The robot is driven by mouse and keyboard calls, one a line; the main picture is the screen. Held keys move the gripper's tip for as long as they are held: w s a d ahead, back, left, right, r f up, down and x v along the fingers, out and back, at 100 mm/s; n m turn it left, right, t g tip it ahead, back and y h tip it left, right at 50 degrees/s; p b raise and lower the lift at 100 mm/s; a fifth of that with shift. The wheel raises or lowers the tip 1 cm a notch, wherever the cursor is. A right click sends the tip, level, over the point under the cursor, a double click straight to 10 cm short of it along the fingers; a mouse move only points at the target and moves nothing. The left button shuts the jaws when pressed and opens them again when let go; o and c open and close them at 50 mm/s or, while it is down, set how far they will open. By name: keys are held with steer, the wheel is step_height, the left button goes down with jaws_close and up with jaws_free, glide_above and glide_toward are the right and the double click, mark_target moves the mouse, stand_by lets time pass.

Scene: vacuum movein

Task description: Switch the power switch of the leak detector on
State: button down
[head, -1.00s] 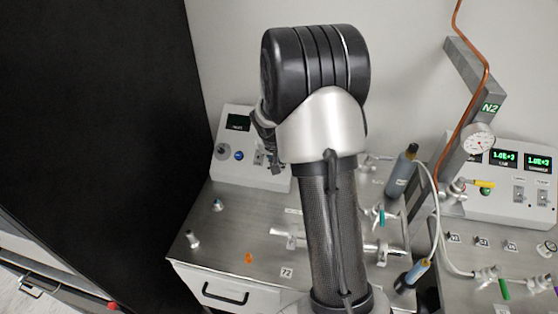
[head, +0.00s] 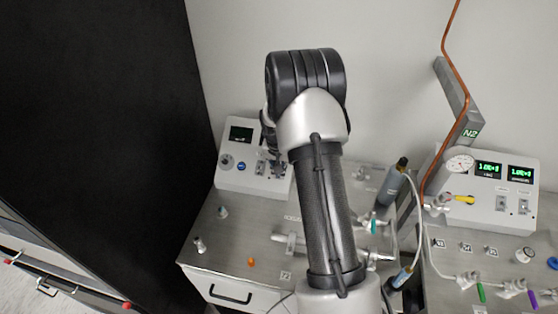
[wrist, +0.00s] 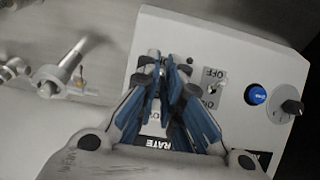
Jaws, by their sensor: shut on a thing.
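The leak detector (head: 232,178) is a white sloped box at the back left of the bench, with a dark screen, a black knob and a blue button. A toggle switch (head: 260,167) shows on its front, left of my gripper. My gripper (head: 277,165) is at the panel's right part, partly hidden by my arm. In the wrist view, the panel is upside down. The blue-padded fingers of my gripper (wrist: 166,70) are closed together at the panel, on a switch mostly hidden between them. Beside it are a toggle (wrist: 217,88) with an OFF label and the blue button (wrist: 256,94).
Metal fittings (head: 222,211) stand on the steel bench in front of the detector, with an orange piece (head: 251,262) near the front edge. A second unit (head: 500,198) with green readouts stands at the right. A black panel (head: 90,120) rises on the left.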

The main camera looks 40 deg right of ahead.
steer(key=shift+w+d+r+g+y+p, duration=0.2)
steer(key=shift+g+y+p, duration=0.2)
steer(key=shift+p, duration=0.2)
steer(key=shift+w+d+r+g+y+p, duration=0.1)
steer(key=shift+d+g+y+p, duration=0.1)
steer(key=shift+g+y+p, duration=0.25)
steer(key=shift+w+d+g+y, duration=0.25)
steer(key=shift+g+y, duration=0.3)
steer(key=shift+y, duration=0.2)
steer(key=c, duration=1.7)
jaws_free()
steer(key=shift+w+d+r, duration=0.35)
steer(key=shift+d+r, duration=0.05)
steer(key=shift+r, duration=1.55)
steer(key=shift+w+d+r, duration=0.3)
steer(key=shift+d+r, duration=0.05)
steer(key=shift+r, duration=1.6)
steer(key=shift+w+d+r, duration=0.35)
steer(key=shift+d+r, duration=0.05)
steer(key=shift+r, duration=1.55)
